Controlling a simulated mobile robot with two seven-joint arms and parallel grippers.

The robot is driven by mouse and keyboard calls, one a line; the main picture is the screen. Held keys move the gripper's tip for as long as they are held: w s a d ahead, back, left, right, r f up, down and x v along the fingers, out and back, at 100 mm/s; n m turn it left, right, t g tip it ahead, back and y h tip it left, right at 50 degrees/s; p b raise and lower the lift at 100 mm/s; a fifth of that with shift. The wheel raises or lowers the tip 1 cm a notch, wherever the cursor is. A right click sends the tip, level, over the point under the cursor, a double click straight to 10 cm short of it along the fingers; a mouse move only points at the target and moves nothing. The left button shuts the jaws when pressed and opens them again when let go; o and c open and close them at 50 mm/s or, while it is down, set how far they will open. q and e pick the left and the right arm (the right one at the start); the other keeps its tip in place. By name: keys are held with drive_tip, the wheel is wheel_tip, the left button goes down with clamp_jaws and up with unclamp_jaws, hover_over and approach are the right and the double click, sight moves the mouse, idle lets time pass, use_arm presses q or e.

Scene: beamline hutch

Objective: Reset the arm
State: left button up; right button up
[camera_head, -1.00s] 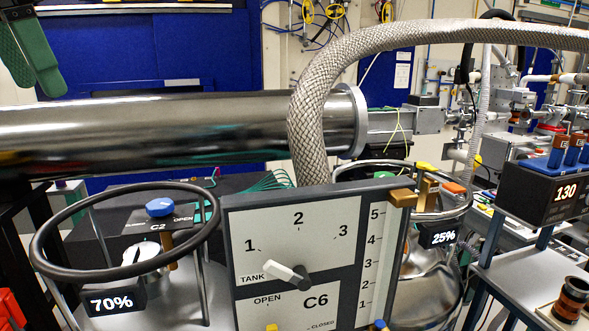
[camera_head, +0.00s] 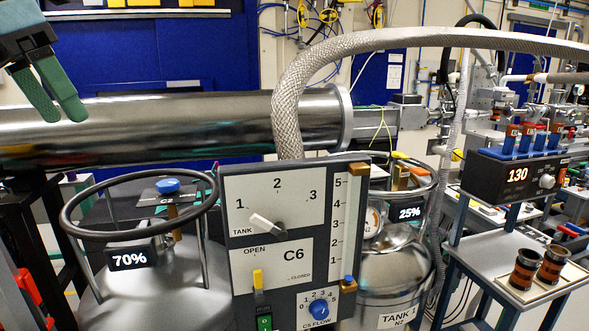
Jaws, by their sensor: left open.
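My left gripper (camera_head: 54,97) is at the upper left of the head view. Its two green fingers point down and are a little apart, with nothing between them. It hangs in front of the long shiny metal pipe (camera_head: 190,122), above and left of the dewar marked 70% (camera_head: 160,285). My right gripper does not show.
The C6 panel (camera_head: 293,252) stands in the middle, with a tank selector knob (camera_head: 266,224) and a blue flow knob (camera_head: 319,309). The Tank 1 dewar (camera_head: 398,283) is behind it. A braided hose (camera_head: 288,100) arches overhead. A 130 display box (camera_head: 516,174) stands on a cart at right.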

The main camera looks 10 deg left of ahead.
use_arm(q)
drive_tip(key=w+a+f+n+t+h, duration=0.1)
drive_tip(key=w+a+f+n+h, duration=0.25)
drive_tip(key=f, duration=0.75)
drive_tip(key=w+a+f+n+t+h, duration=0.15)
drive_tip(key=w+f+h, duration=0.4)
drive_tip(key=f, duration=0.65)
wheel_tip(320, 180, down, 23)
drive_tip(key=s+d+n+t, duration=0.1)
drive_tip(key=s+n+t, duration=0.1)
drive_tip(key=n+t, duration=0.75)
drive_tip(key=s+d+f+n+g+y, duration=0.1)
drive_tip(key=s+d+f+n+y, duration=0.3)
drive_tip(key=f+n, duration=0.4)
drive_tip(key=s+d+f+n+g+y, duration=0.1)
drive_tip(key=s+d+f+n+y, duration=0.2)
drive_tip(key=s+f+n, duration=0.5)
drive_tip(key=s+d+f+n+g+y, duration=0.2)
drive_tip(key=s+d+f+n+g, duration=0.2)
drive_tip(key=s+d+f+n, duration=0.3)
drive_tip(key=s+d+f, duration=0.4)
drive_tip(key=d, duration=0.3)
drive_tip(key=shift+s+d+f+g+b, duration=0.15)
drive_tip(key=shift+s+f+g+b, duration=0.15)
drive_tip(key=shift+s+f, duration=0.1)
